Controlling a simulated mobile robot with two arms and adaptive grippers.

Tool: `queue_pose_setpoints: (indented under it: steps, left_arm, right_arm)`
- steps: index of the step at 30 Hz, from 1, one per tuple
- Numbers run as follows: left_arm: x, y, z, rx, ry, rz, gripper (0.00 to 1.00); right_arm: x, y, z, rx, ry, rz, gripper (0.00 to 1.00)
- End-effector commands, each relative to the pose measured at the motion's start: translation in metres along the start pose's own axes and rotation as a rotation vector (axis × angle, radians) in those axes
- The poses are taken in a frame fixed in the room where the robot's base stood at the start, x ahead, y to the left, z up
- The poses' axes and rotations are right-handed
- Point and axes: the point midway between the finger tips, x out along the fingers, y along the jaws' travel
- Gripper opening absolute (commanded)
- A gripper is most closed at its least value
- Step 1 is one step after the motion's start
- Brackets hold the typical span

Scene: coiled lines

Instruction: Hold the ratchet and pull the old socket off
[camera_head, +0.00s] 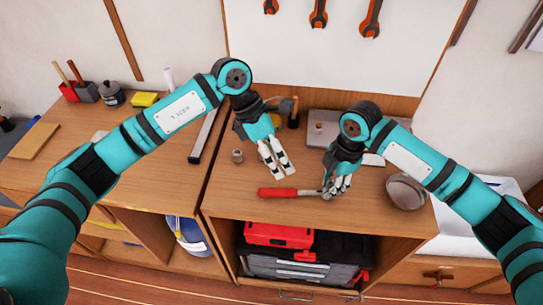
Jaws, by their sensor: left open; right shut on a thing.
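The ratchet (278,193) has a red handle and a metal shaft. It lies along the front of the wooden bench, handle to the left. My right gripper (334,192) is shut on the ratchet at its metal head end on the right. The fingers hide the head, and I cannot make out a socket on it. My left gripper (282,172) is open and empty, pointing down above the bench just behind the red handle. A small grey metal cylinder (237,156), which looks like a socket, stands on the bench left of my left gripper.
A round metal bowl-like thing (405,191) stands right of my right gripper. A grey flat case (322,130) lies at the back. A red toolbox (278,235) sits on the shelf below. The bench front left of the red handle is clear.

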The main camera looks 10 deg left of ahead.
Motion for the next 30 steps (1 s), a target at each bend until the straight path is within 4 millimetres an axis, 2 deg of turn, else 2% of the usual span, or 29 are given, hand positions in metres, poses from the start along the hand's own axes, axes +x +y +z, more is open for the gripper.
queue_pose_setpoints:
  steps: [3,6,10,13,30]
  left_arm:
    - [-0.002,-0.005,-0.004,0.138,0.225,0.137,0.51]
    - [-0.006,-0.004,-0.01,0.2,0.348,0.22,0.51]
    - [-0.009,-0.002,-0.013,0.236,0.424,0.276,0.51]
    - [-0.004,0.001,-0.017,0.24,0.438,0.285,0.51]
    - [0.08,0.031,-0.053,0.237,0.433,0.281,0.51]
  right_arm:
    - [0.0,-0.001,0.001,0.002,-0.002,-0.002,0.0]
    - [0.001,-0.001,0.001,0.002,-0.002,-0.002,0.0]
    - [0.001,-0.001,0.001,0.002,-0.001,-0.002,0.0]
    - [0.001,-0.001,0.001,0.001,-0.001,-0.002,0.0]
    - [0.001,-0.001,0.0,0.0,0.0,-0.002,0.0]
